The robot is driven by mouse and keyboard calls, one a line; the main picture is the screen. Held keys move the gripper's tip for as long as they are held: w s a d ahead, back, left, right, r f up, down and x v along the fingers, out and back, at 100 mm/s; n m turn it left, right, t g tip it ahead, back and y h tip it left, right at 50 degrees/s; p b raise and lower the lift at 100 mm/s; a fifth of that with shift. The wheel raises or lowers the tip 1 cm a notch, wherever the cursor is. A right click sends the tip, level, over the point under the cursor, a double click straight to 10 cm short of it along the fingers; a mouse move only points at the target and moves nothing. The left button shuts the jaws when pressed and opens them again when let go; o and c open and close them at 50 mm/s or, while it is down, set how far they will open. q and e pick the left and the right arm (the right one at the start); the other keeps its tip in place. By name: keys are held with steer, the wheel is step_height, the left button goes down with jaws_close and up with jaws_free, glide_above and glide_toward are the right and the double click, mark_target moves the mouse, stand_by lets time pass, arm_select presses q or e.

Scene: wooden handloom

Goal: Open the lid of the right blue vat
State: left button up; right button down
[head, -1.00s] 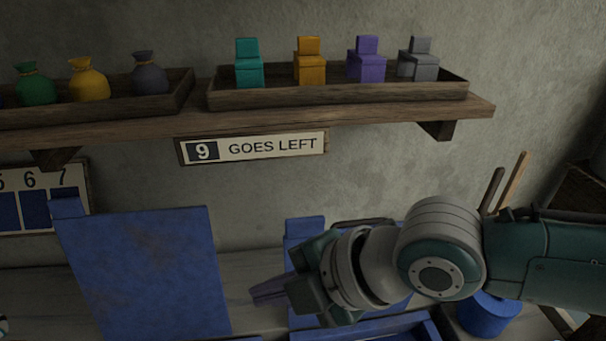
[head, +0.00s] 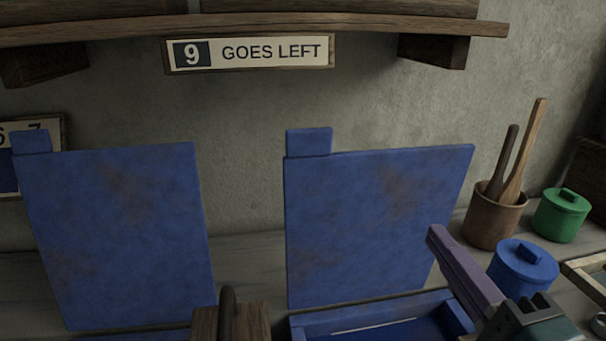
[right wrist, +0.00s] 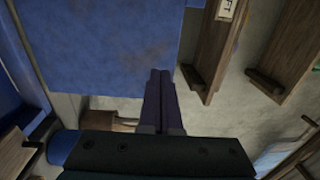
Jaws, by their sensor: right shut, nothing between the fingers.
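The right blue vat (head: 305,328) is at the bottom centre of the head view, its front cut off by the frame edge. Its lid (head: 365,225) stands upright at the back, open, with a small blue tab above its top left corner. Part of the vat's dark blue inside shows. My right gripper (head: 435,234) is shut and empty, its purple fingers in front of the lid's right edge. In the right wrist view, the shut fingers (right wrist: 160,74) point at a large blue panel (right wrist: 100,45). My left gripper is not in view.
A second blue lid (head: 120,235) stands upright at left. To the right are a brown pot (head: 494,222) with wooden sticks, a blue lidded jar (head: 522,275) and a green lidded jar (head: 562,215). A shelf (head: 270,28) with a "9 GOES LEFT" sign (head: 250,53) hangs above.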

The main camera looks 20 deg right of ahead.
mark_target(390, 169)
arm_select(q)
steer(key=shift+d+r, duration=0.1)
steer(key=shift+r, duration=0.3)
arm_select(e)
steer(key=x, duration=1.1)
steer(key=shift+a, duration=0.1)
steer(key=w+p, duration=0.1)
steer(key=w+r+p, duration=0.1)
steer(key=w+g+p, duration=0.1)
steer(key=p, duration=0.1)
steer(key=shift+d+r, duration=0.2)
steer(key=shift+d, duration=0.15)
steer(key=x, duration=0.2)
steer(key=b+x, duration=0.1)
steer(key=x, duration=0.1)
steer(key=shift+f, duration=0.4)
steer(key=shift+w, duration=0.15)
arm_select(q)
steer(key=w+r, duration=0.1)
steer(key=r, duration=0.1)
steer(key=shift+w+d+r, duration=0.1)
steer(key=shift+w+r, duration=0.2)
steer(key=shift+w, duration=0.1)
arm_select(e)
steer(key=shift+y, duration=0.3)
